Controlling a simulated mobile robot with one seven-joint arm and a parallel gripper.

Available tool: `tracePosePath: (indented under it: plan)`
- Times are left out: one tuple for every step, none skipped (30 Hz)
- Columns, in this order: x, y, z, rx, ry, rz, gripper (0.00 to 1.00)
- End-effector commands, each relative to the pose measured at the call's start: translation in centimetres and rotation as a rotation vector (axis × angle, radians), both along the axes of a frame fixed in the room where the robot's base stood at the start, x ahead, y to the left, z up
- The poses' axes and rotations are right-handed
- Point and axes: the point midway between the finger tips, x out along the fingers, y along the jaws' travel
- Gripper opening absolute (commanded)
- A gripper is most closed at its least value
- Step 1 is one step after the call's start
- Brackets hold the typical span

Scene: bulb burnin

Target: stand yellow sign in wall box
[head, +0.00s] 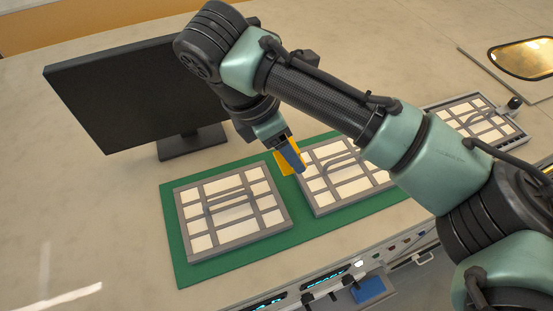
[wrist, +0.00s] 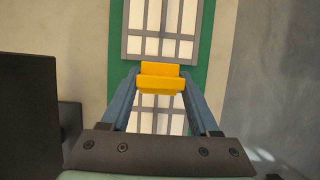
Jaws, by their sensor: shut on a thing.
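The yellow sign (wrist: 161,84) is held between the two blue-grey fingers of my gripper (wrist: 158,90) in the wrist view. In the head view the sign (head: 286,162) shows partly behind the fingers of my gripper (head: 291,155). It is held in the air over the green mat, near the gap between two framed panels. I cannot make out the wall box in either view.
A green mat (head: 172,230) carries a framed panel (head: 232,210) with a handle and a second one (head: 322,180). A black monitor (head: 135,95) stands at left. Another panel (head: 478,122) lies at right, near a gold-toned opening (head: 525,58). Controls (head: 330,278) line the front edge.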

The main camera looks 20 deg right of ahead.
Motion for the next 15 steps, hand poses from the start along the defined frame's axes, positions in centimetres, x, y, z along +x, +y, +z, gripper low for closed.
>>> tracePosePath:
  plan:
    - [0.0, 0.0, -0.1, 0.0, 0.0, -0.001, 0.07]
    - [0.0, 0.0, -0.3, 0.001, 0.001, -0.001, 0.07]
    - [0.0, 0.0, -0.6, 0.003, 0.002, -0.001, 0.07]
    - [0.0, 0.1, -1.0, 0.004, 0.003, -0.001, 0.07]
    - [-0.1, 0.1, -1.4, 0.005, 0.003, -0.001, 0.07]
    - [-0.1, 0.1, -2.1, 0.005, 0.004, -0.002, 0.07]
    - [-0.1, 0.1, -2.6, 0.006, 0.004, -0.002, 0.07]
    - [-0.1, 0.1, -3.0, 0.004, 0.003, -0.002, 0.07]
    - [-0.1, 0.0, -3.7, 0.004, 0.004, -0.004, 0.07]
    - [-0.1, 0.0, -4.2, 0.002, 0.003, -0.003, 0.07]
    - [-0.1, 0.0, -4.7, 0.003, 0.002, -0.002, 0.07]
    - [-0.1, 0.0, -5.2, 0.001, 0.002, -0.002, 0.07]
    - [-0.1, 0.0, -5.5, 0.001, 0.001, -0.003, 0.07]
    - [0.0, 0.0, -5.7, 0.0, 0.0, -0.002, 0.07]
    - [0.0, 0.0, -6.1, 0.0, 0.001, -0.003, 0.07]
